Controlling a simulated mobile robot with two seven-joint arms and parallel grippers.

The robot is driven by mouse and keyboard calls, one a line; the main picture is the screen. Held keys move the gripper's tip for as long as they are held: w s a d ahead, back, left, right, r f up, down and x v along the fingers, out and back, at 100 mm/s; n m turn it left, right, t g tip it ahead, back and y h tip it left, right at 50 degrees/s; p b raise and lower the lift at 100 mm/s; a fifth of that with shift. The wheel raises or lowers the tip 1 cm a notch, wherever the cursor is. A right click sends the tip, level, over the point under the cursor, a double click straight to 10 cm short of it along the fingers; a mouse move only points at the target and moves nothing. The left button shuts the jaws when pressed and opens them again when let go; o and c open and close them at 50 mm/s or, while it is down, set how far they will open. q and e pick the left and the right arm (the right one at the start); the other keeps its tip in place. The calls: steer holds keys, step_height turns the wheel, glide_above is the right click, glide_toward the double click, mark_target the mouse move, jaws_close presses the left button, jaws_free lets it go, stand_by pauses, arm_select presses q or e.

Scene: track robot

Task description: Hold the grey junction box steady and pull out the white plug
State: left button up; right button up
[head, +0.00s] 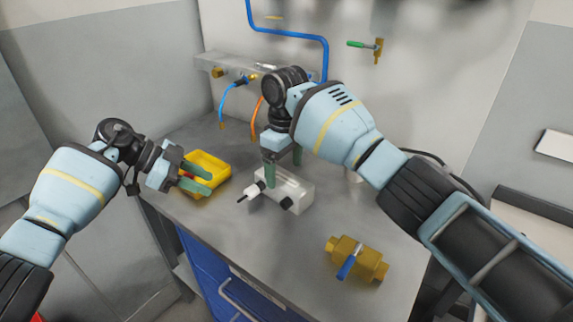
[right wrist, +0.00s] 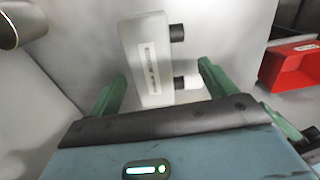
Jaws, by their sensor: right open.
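The grey junction box (head: 296,184) lies on the bench in the middle of the head view. It has two black sockets on its near side. The white plug (head: 253,192) sits at the left socket; the right wrist view shows the box (right wrist: 150,55) with the plug (right wrist: 192,82) against the lower black socket. My right gripper (head: 283,164) is open above the box, pointing down. In the right wrist view its fingers (right wrist: 160,88) are apart, with the box beyond them and nothing held.
A brass valve with a blue handle (head: 357,258) lies at the front right. Blue (head: 224,103) and orange (head: 256,118) hoses hang behind. A red bin (right wrist: 288,70) shows in the right wrist view. The bench before the box is clear.

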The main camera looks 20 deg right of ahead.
mark_target(286, 183)
steer(key=shift+d, duration=0.3)
steer(key=shift+f, duration=3.85)
steer(key=shift+a, duration=0.1)
